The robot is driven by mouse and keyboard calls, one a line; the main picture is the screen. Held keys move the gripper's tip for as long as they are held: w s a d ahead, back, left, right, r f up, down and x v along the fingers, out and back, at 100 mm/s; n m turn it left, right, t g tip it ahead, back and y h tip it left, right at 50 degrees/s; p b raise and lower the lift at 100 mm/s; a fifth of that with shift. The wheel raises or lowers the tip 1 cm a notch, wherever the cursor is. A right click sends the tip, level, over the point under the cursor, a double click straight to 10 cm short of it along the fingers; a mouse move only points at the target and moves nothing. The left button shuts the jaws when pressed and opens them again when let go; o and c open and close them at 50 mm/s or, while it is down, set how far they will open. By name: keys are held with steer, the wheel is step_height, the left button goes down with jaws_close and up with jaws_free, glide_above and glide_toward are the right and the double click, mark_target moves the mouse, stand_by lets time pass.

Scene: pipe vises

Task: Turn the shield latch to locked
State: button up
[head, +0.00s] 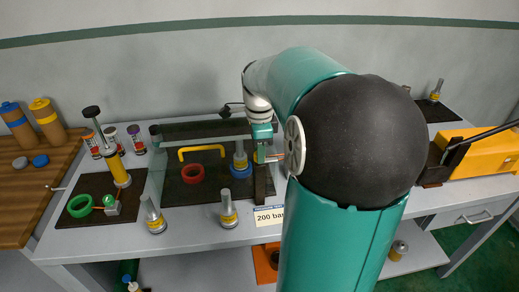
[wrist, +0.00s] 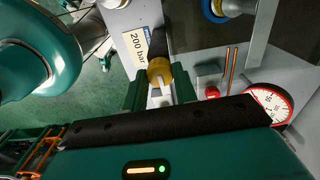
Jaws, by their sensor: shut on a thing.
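The shield latch shows in the wrist view as a yellow knob (wrist: 158,68) with a pale tab, at the end of a dark bar. My gripper (wrist: 160,90) has its green fingers on both sides of the tab and is shut on it. In the head view my gripper (head: 262,145) is at the right end of the shield, with a bit of the yellow latch (head: 257,156) showing beside it; my arm hides part of this area. The clear shield with its yellow handle (head: 200,147) stands over the dark bed. I cannot tell the latch's exact angle.
A red ring (head: 193,173) and a blue ring (head: 240,172) lie on the bed. A "200 bar" label (head: 270,216) is on the bench front. A round gauge (wrist: 270,103) and thin copper rods (wrist: 231,70) are close right of the fingers. A grey-topped post (head: 229,211) stands in front.

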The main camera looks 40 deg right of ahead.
steer(key=n, duration=1.7)
steer(key=shift+n, duration=0.3)
stand_by(0.5)
steer(key=o, duration=1)
steer(key=shift+c, duration=0.2)
steer(key=shift+r, duration=0.15)
